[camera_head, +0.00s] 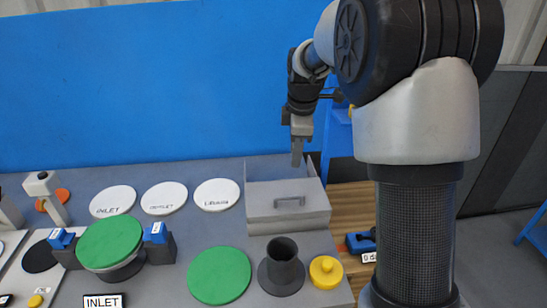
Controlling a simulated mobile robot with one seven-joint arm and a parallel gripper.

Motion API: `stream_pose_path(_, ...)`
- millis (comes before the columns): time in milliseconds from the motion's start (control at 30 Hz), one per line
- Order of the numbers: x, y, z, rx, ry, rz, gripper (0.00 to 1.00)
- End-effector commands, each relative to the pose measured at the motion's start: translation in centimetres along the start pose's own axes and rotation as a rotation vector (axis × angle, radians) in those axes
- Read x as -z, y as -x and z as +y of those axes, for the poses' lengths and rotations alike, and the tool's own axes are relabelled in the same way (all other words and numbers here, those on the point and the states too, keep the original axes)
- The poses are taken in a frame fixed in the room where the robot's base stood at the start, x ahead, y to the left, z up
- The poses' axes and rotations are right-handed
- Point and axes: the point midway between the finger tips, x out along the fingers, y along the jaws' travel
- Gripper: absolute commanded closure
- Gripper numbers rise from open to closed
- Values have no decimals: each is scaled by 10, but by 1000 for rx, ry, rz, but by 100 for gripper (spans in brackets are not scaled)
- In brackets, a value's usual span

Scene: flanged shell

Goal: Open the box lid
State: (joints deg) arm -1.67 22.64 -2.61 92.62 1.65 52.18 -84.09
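The grey box (291,226) stands at the right end of the grey bench. Behind the lid, the back part of the box looks uncovered between raised thin walls. My gripper (297,158) points down over the back of the box, behind the handle and apart from it. Its fingers overlap in this view, so their opening is hidden. I see nothing held in it.
Green discs (219,275), a dark flanged tube (283,267) and a yellow knobbed part (326,271) stand in front of the box. White labelled discs (217,194) lie to its left. A blue clamp-like object (361,242) is at right. A blue panel (140,80) stands behind.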

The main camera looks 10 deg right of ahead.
Motion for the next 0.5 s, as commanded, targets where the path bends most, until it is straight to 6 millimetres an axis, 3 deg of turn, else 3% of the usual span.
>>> stream_pose_path(33, 1, -14, 6, 11, 45, -2, 70)
stream_pose_path(200, 2, -35, 15, 23, 126, -5, 70)
stream_pose_path(367, 2, -54, 14, 26, 133, -4, 70)
stream_pose_path(500, 2, -83, 12, 29, 132, -5, 70)
